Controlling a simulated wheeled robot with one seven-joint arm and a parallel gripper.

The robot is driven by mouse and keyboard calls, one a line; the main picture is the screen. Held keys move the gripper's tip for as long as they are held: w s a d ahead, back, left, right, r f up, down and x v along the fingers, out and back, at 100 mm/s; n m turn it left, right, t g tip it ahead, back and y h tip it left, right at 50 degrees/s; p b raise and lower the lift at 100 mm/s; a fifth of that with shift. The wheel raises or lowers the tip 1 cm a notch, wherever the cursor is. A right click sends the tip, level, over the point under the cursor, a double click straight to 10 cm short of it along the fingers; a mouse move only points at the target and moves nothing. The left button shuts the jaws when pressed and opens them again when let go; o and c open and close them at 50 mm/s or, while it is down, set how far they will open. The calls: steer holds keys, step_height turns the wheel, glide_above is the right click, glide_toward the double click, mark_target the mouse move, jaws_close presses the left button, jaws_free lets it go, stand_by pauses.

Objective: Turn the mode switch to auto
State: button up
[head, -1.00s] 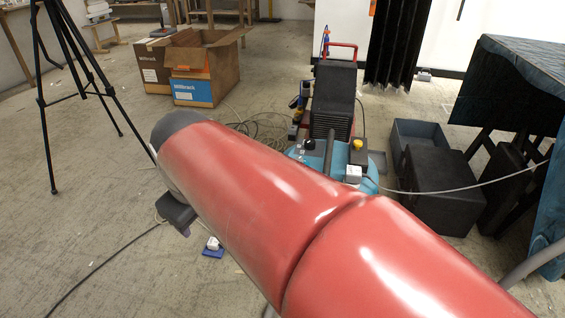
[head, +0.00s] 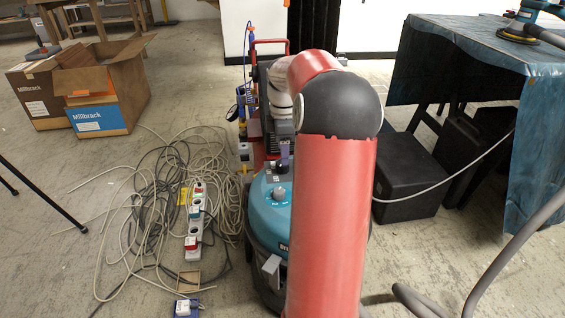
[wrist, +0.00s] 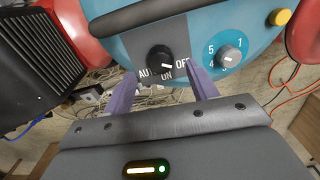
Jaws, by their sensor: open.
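The mode switch (wrist: 160,58) is a black round knob on a grey panel, with AUTO, ON and OFF lettered around its lower side in the wrist view. Its white mark points to the lower right, on the ON–OFF side, away from AUTO. My gripper (wrist: 163,88) is open, its two purple fingers pointing at the panel on either side of the knob's lettering. I see no contact with the knob. In the head view the blue machine (head: 261,212) stands behind my red arm, which hides much of it.
A grey numbered dial (wrist: 228,57) and a yellow button (wrist: 280,17) are right of the switch. Tangled cables (head: 165,205) and a power strip (head: 194,225) lie left of the machine. Cardboard boxes (head: 105,95) stand farther left. Black cases (head: 405,180) and a draped table (head: 450,65) are right.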

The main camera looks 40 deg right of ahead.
steer(key=shift+f+b, duration=0.3)
steer(key=shift+f, duration=2.05)
steer(key=shift+c, duration=0.4)
steer(key=c, duration=0.9)
